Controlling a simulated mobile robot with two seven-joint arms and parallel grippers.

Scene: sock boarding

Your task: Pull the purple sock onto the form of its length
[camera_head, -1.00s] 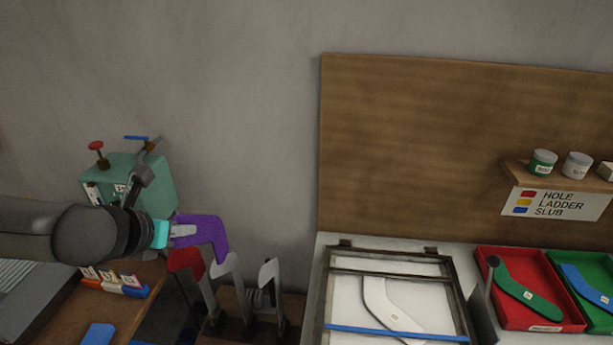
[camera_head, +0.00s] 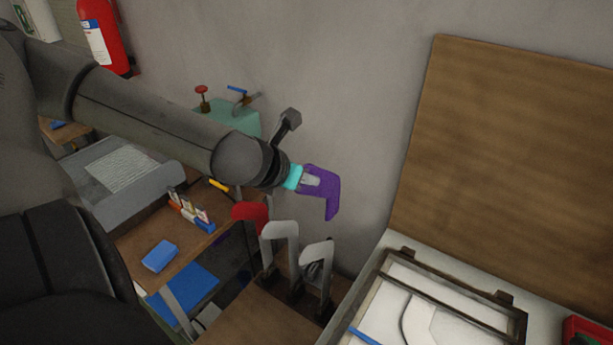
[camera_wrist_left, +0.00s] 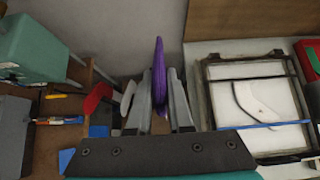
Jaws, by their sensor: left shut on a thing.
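The purple sock (camera_head: 325,190) hangs in the air from my left gripper (camera_head: 311,181), which is shut on it. It hangs with its foot bent downward. In the left wrist view the sock (camera_wrist_left: 159,75) stands between the two fingers (camera_wrist_left: 160,118). The sock is apart from the forms in the head view. My right gripper is not in view.
A teal machine (camera_head: 232,117) with a red knob and blue lever stands behind my left arm. A blue block (camera_head: 160,256) lies on the wooden bench at left.

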